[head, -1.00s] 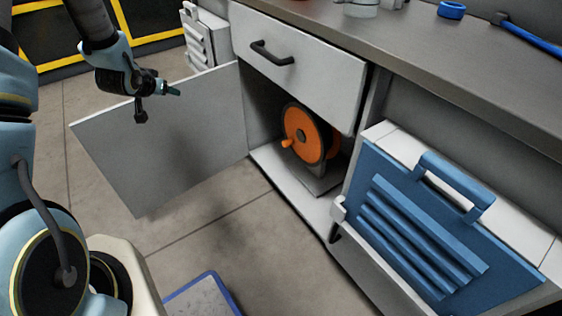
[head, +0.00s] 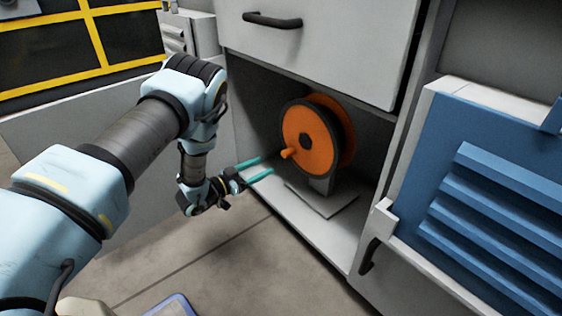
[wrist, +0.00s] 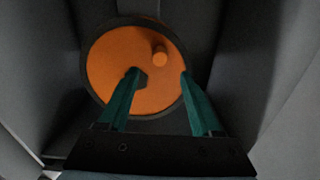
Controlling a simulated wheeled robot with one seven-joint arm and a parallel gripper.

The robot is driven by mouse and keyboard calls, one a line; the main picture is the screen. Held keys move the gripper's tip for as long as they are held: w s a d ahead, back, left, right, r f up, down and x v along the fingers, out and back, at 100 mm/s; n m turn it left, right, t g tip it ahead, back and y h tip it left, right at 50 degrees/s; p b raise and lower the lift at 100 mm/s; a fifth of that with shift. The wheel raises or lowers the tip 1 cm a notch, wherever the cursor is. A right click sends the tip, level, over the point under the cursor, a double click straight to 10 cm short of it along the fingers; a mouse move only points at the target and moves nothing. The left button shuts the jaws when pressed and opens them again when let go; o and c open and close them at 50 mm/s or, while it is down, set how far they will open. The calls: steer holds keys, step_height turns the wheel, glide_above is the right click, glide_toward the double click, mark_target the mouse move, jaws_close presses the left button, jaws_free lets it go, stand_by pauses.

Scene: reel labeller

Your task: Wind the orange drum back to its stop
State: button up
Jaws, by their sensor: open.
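The orange drum (head: 309,139) stands upright on a grey stand inside the open lower cabinet. A short orange crank knob (head: 288,153) sticks out of its face at the lower left in the head view. My gripper (head: 266,166) is open, its two teal fingers pointing into the cabinet just left of the knob, apparently apart from it. In the wrist view the drum face (wrist: 112,75) fills the upper middle. The knob (wrist: 159,55) shows there beyond the fingertips, nearer the right finger, with nothing between the fingers but the drum face behind them.
The stand's base plate (head: 322,196) lies on the cabinet floor (head: 345,240). A drawer front (head: 330,40) is above the opening. The open door (head: 60,130) is behind my arm at left. A blue louvred panel (head: 490,200) is at right.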

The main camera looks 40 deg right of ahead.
mark_target(283, 156)
steer(key=d+b, duration=0.1)
steer(key=d, duration=0.2)
steer(key=d+b, duration=0.1)
steer(key=d, duration=0.2)
steer(key=d+b, duration=0.1)
steer(key=d, duration=0.2)
steer(key=shift+s+d, duration=0.15)
steer(key=shift+s, duration=0.1)
jaws_close()
stand_by(1.0)
